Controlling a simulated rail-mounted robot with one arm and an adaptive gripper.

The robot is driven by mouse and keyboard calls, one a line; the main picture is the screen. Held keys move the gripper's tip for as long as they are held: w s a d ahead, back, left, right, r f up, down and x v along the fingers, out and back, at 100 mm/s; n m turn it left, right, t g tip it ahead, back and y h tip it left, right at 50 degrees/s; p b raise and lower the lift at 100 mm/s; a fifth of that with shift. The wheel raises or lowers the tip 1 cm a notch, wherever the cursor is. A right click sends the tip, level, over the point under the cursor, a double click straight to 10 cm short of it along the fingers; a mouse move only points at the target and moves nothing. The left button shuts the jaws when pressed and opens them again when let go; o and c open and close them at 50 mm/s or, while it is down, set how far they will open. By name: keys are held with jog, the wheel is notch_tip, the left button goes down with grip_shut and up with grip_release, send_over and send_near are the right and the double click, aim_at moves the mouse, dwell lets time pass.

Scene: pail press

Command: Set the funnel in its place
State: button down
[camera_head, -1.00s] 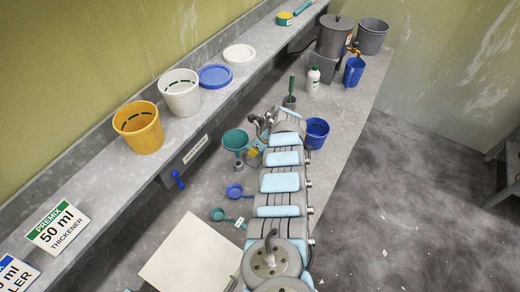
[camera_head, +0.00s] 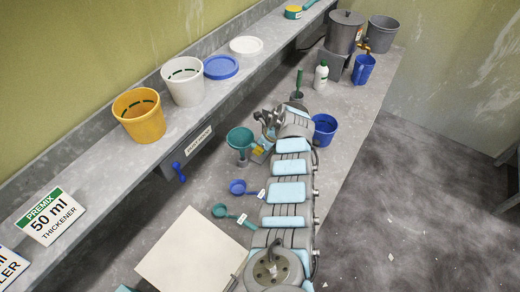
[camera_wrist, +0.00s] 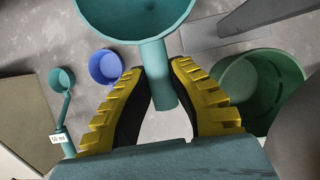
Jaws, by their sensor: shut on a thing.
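The teal funnel shows in the head view (camera_head: 240,139), left of the end of my arm. In the wrist view the funnel (camera_wrist: 145,22) has its wide cone at the top edge and its spout between my fingers. My gripper (camera_wrist: 160,88) is shut on the spout with its two yellow-and-black fingers. The cone is cut off by the top of the wrist view. A short grey piece (camera_head: 243,160) shows below the funnel in the head view. I cannot tell whether they touch. A green pail (camera_wrist: 250,72) stands to the right of the fingers.
A blue scoop (camera_head: 238,187) and a teal scoop (camera_head: 220,211) lie near me on the bench. A blue pail (camera_head: 323,130) stands right of my arm. The shelf carries a yellow pail (camera_head: 140,118) and a white pail (camera_head: 186,85). A pale board (camera_head: 190,260) lies in front.

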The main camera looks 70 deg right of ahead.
jog(key=shift+f+b, duration=0.8)
jog(key=shift+f, duration=0.15)
jog(key=shift+r, duration=0.15)
jog(key=shift+b, duration=0.5)
jog(key=shift+b, duration=0.9)
jog(key=shift+f+b, duration=2.55)
jog(key=shift+b, duration=0.35)
jog(key=c, duration=1)
grip_release()
jog(key=shift+r, duration=0.1)
